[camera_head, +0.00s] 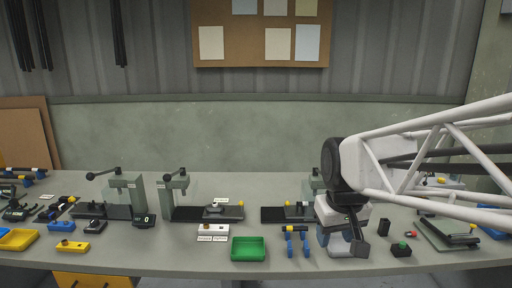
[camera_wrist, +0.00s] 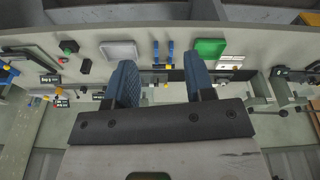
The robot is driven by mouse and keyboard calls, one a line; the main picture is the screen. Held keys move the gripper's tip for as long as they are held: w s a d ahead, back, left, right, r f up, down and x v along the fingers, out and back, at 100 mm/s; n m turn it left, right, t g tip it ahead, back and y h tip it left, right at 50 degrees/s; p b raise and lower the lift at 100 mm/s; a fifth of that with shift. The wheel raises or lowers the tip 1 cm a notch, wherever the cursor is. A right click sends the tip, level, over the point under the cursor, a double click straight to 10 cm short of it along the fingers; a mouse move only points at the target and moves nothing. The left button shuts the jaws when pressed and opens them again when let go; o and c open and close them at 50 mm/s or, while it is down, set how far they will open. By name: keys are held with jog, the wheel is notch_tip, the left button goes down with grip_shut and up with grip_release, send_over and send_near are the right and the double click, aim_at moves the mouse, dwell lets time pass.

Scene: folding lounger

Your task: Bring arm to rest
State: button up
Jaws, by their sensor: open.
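My arm comes in from the right in the head view. My gripper (camera_head: 340,243) hangs over the right half of the workbench, pointing down. In the wrist view my gripper (camera_wrist: 160,72) has two blue, textured fingers set wide apart, with nothing between them. The bench (camera_head: 190,258) lies beyond the fingertips, and no object touches them there. In the head view my gripper covers part of a pale tray (camera_head: 345,251) and a fixture behind it.
Lever fixtures (camera_head: 130,190) line the bench's left half. A yellow tray (camera_head: 17,240) lies far left. Space above the bench's middle is open.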

jog(key=s+d+f+m, duration=0.2)
jog(key=s+f, duration=0.2)
jog(key=s, duration=0.9)
